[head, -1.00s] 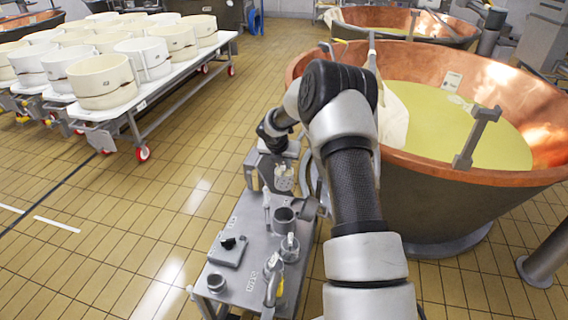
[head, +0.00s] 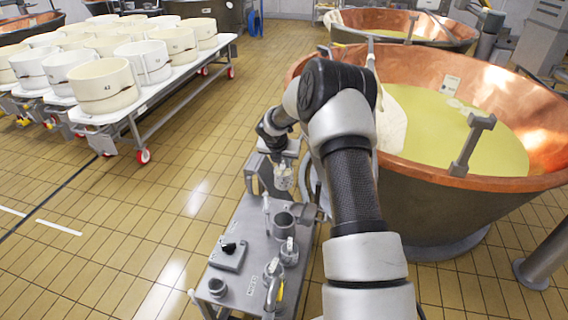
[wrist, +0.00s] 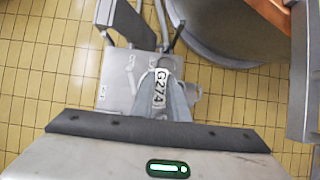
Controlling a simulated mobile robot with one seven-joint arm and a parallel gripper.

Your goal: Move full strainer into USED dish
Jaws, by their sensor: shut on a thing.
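My gripper (wrist: 164,96) is shut on a small strainer with a white tag reading G274 (wrist: 160,90). In the head view the strainer (head: 283,178) hangs below the gripper, above the far end of the grey metal table (head: 245,262). Its contents cannot be made out. Three round metal vessels stand on the table: a wider cup (head: 284,221), a cup with a handle or tag in it (head: 289,252), and a small dish (head: 217,287) near the front left corner. Labels on the tabletop are too small to read surely, so I cannot tell which vessel is the USED dish.
A large copper vat (head: 440,190) with yellow-green liquid stands close on the right. A grey box with a black knob (head: 229,250) sits on the table. A wheeled rack of white moulds (head: 104,90) stands back left. Tiled floor left of the table is clear.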

